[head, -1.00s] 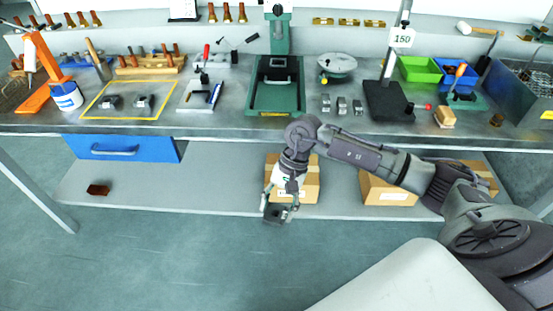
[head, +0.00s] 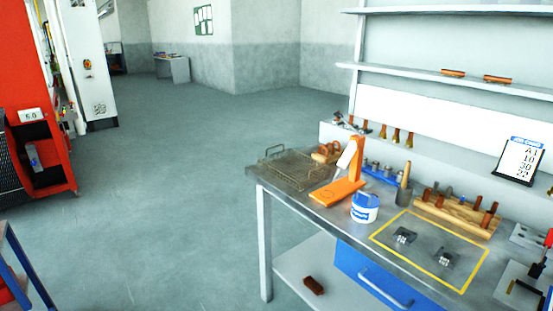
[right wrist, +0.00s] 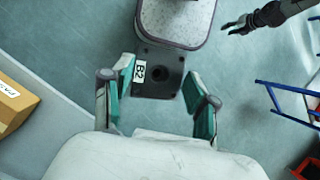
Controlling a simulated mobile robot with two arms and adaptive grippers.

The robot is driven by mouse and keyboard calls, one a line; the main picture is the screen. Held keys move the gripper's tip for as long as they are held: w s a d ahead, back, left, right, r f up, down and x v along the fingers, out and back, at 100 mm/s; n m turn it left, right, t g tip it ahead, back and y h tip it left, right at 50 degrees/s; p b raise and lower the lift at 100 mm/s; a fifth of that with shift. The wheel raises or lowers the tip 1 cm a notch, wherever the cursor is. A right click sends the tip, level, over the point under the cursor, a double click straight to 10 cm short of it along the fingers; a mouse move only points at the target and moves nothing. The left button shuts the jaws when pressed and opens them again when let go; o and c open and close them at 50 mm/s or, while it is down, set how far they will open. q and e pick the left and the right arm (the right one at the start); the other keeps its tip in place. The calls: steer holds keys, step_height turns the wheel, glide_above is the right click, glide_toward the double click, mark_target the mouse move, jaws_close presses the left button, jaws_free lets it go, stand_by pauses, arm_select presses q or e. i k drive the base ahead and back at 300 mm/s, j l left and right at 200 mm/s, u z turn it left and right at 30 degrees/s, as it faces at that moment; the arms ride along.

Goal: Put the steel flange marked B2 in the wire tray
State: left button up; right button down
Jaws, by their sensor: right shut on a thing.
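The steel flange marked B2 (right wrist: 172,84) is a dark square plate with a round hole and a white label. In the right wrist view it sits between the green fingers of my right gripper (right wrist: 158,92), which is shut on it, above the floor. The wire tray (head: 290,183) stands at the left end of the bench top in the head view; it looks empty. My left gripper (right wrist: 236,28) shows small at the upper right of the right wrist view, its fingers apart and empty. Neither gripper shows in the head view.
An orange stand (head: 340,190) and a white-blue tub (head: 365,207) stand right of the tray. A yellow-outlined area (head: 408,254) holds two metal parts. A red cabinet (head: 30,100) is at the left. The floor left of the bench is clear. A cardboard box (right wrist: 14,103) lies left in the wrist view.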

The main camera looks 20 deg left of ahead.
mark_target(295, 171)
steer(key=i+j, duration=0.25)
steer(key=j, duration=0.15)
steer(key=i+j, duration=0.25)
steer(key=j, duration=0.2)
steer(key=i+j, duration=0.55)
steer(key=j, duration=0.3)
steer(key=i+j, duration=0.25)
steer(key=j, duration=0.15)
